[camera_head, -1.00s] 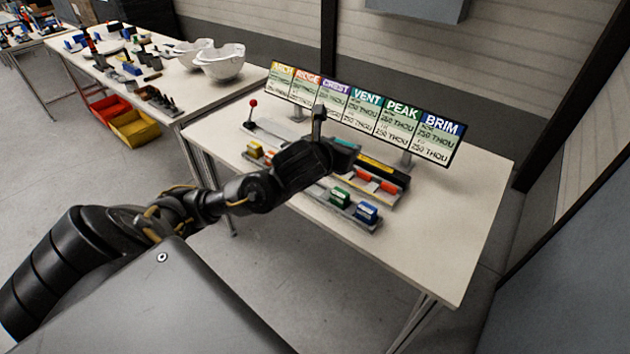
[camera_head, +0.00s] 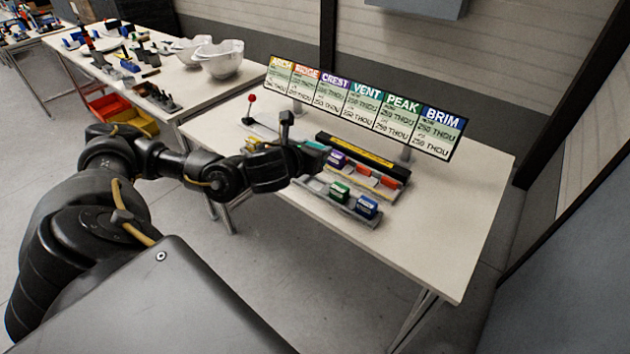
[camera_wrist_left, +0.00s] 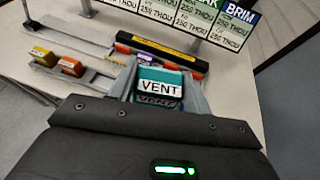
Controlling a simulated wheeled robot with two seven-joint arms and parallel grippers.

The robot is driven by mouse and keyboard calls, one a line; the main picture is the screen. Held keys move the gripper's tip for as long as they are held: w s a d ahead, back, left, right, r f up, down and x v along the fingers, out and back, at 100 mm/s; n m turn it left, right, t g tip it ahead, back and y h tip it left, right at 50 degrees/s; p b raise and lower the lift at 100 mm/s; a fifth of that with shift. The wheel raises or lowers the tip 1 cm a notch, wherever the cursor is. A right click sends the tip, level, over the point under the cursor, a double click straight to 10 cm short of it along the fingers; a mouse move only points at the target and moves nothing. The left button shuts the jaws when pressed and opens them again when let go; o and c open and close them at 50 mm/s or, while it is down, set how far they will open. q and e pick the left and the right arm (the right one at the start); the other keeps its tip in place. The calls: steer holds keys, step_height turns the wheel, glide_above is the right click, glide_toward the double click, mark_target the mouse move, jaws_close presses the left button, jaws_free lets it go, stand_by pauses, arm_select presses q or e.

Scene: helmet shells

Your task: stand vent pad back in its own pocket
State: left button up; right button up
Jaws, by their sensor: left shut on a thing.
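The teal vent pad (camera_wrist_left: 160,80), with a white VENT label, is between the fingers of my left gripper (camera_wrist_left: 161,92). In the head view the left gripper (camera_head: 308,155) is over the left-middle part of the pad rack (camera_head: 351,211), with a bit of the teal pad (camera_head: 316,146) showing. A yellow pad (camera_wrist_left: 43,56) and an orange pad (camera_wrist_left: 70,66) show in the wrist view. The vent pocket is not clearly visible. My right gripper is out of view.
A dark bar with a yellow strip (camera_head: 356,150) and orange blocks (camera_head: 364,171) lie behind the rack. A sign board (camera_head: 362,105) stands behind. A red-knobbed lever (camera_head: 251,99) is at left. The table's (camera_head: 440,220) right side is clear.

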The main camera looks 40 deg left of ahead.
arm_select(q)
steer(key=shift+s+a+f, duration=0.3)
steer(key=shift+a+f, duration=0.1)
steer(key=shift+a, duration=0.05)
steer(key=shift+s+a+f+b, duration=0.35)
steer(key=shift+a+f+b, duration=0.05)
steer(key=shift+a+f, duration=0.1)
steer(key=s+f+h+b, duration=0.1)
steer(key=s+a+f+m+b, duration=0.1)
steer(key=s+f+m+h+b, duration=0.1)
steer(key=shift+s+a+f+h, duration=0.25)
steer(key=shift+a+f+h, duration=0.05)
steer(key=shift+a+f, duration=0.05)
